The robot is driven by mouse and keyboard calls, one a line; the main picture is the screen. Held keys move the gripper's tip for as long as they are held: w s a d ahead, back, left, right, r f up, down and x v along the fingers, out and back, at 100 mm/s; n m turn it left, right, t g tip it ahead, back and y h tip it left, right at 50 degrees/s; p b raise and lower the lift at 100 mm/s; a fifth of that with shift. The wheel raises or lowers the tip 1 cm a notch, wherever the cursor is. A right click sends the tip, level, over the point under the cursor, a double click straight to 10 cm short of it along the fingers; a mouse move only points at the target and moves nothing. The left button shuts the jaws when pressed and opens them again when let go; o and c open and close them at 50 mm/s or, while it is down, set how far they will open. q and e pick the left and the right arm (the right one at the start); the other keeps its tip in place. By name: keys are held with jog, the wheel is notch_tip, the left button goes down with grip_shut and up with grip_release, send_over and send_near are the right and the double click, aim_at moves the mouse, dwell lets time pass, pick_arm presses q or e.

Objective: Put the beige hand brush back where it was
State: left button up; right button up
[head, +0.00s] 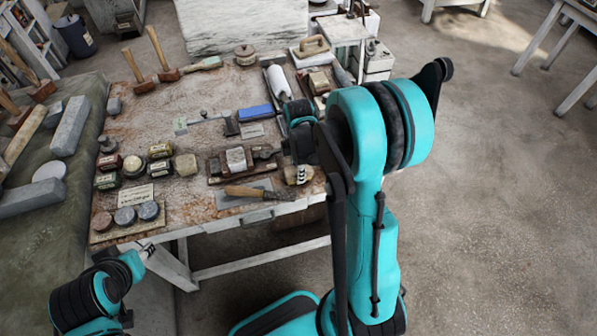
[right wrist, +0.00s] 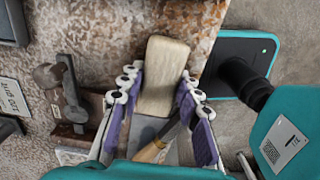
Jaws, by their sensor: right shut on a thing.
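The beige hand brush (right wrist: 163,75) shows in the right wrist view as a pale rounded block between the fingers of my right gripper (right wrist: 160,85). The fingers, with purple pads, are shut on it, one on each side. In the head view my right gripper (head: 298,176) is over the front right part of the worktable (head: 150,110); the brush there is mostly hidden by the gripper and wrist. My left gripper (head: 145,251) is low at the left, in front of the table's front edge; its fingers are too small to read.
A wooden-handled tool (head: 248,191) lies on a grey plate by the front edge. A wooden tray with a white block (head: 236,158) is left of my right gripper. Jars, a blue block (head: 255,112) and mallets (head: 160,55) crowd the table.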

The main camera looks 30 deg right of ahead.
jog(key=shift+r, duration=0.1)
jog(key=shift+s, duration=0.1)
jog(key=o, duration=0.6)
jog(key=shift+f, duration=0.2)
jog(key=o, duration=0.4)
jog(key=shift+r, duration=0.15)
